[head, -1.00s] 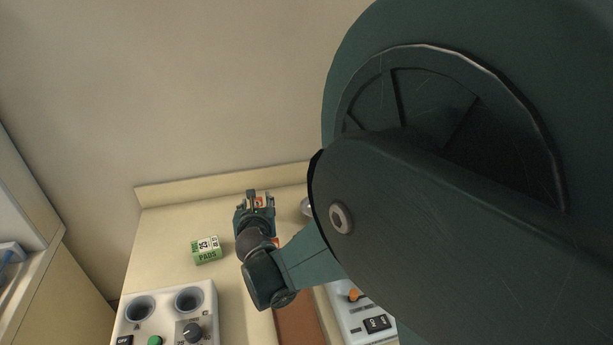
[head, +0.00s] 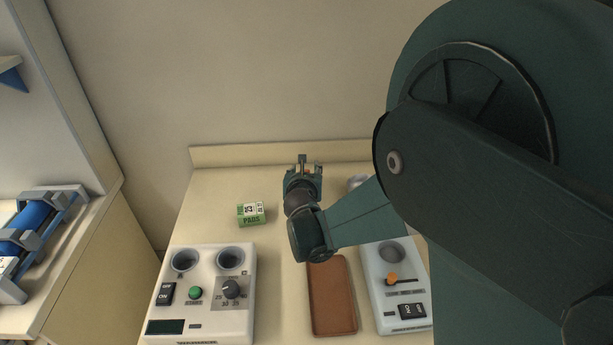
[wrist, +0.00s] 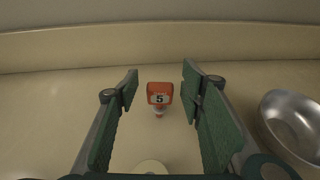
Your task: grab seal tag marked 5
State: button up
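The seal tag marked 5 (wrist: 160,94) is a small orange piece with a dark 5 on a pale label. In the wrist view it stands ahead of my gripper, in line with the gap between the fingers. My gripper (wrist: 160,92) is open, with a green-padded finger on each side and nothing held. In the head view my gripper (head: 309,164) is over the far part of the counter, and only a speck of orange shows between its fingers.
A metal bowl (wrist: 294,124) is close on the right. A green PADS box (head: 251,214) lies to the left. Nearer are a brown tray (head: 331,297), a left control unit (head: 208,262) and a right one (head: 377,274). A low ledge (head: 240,156) backs the counter.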

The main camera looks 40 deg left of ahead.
jog(key=shift+c, duration=0.2)
jog(key=c, duration=0.8)
jog(key=shift+r, duration=0.15)
jog(key=shift+r+p, duration=1)
jog(key=shift+r, duration=3.85)
